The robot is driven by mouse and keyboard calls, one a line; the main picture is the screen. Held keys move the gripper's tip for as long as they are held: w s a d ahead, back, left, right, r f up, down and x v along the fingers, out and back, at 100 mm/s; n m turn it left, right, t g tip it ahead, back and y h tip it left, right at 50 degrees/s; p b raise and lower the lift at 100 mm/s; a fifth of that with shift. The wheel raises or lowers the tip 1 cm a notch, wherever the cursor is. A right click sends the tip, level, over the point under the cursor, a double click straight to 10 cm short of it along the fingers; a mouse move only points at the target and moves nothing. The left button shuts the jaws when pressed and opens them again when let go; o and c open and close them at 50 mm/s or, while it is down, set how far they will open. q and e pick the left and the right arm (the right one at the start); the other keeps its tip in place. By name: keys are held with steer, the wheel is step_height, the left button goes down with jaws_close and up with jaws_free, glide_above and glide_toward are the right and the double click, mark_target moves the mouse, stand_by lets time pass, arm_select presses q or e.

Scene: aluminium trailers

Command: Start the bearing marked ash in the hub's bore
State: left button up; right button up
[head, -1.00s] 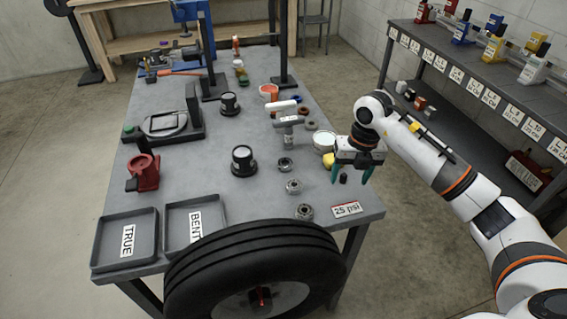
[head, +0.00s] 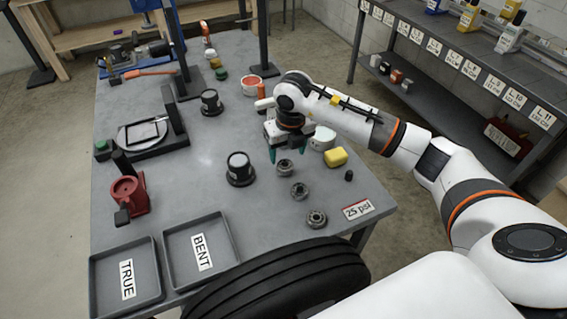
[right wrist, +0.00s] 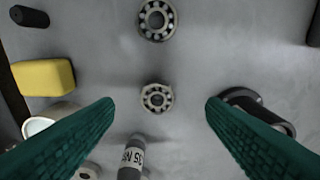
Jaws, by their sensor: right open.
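Three metal ball bearings lie in a row on the grey bench: a far one (head: 284,167), a middle one (head: 299,191) and a near one (head: 316,219). No ash mark is legible on any. A black hub with a pale top (head: 239,167) stands upright left of the far bearing; a similar one (head: 210,101) stands farther back. My right gripper (head: 287,153) is open and empty above the far bearing. In the right wrist view this bearing (right wrist: 157,97) shows between the spread green fingers, with the hub (right wrist: 275,123) partly behind the right finger. My left gripper is not in view.
A yellow block (head: 336,157), a white tub (head: 322,138) and a small black cylinder (head: 349,176) are right of the gripper. A grey labelled tool (right wrist: 130,158) lies close by. Trays TRUE (head: 152,281) and BENT (head: 221,227) and a tyre (head: 290,278) are nearer.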

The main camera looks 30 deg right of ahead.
mark_target(285, 164)
steer(key=shift+f, duration=0.5)
steer(key=shift+w+f, duration=0.15)
steer(key=shift+f, duration=0.15)
steer(key=f, duration=0.1)
steer(key=w+f+p, duration=0.1)
steer(key=f, duration=0.2)
steer(key=shift+w+d+p, duration=0.2)
steer(key=shift+w+p, duration=0.05)
steer(key=shift+p, duration=0.1)
steer(key=shift+w+f, duration=0.1)
steer(key=shift+f, duration=0.5)
steer(key=shift+c, duration=0.7)
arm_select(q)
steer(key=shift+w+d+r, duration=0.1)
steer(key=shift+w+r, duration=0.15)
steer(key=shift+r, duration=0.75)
arm_select(e)
steer(key=c, duration=1)
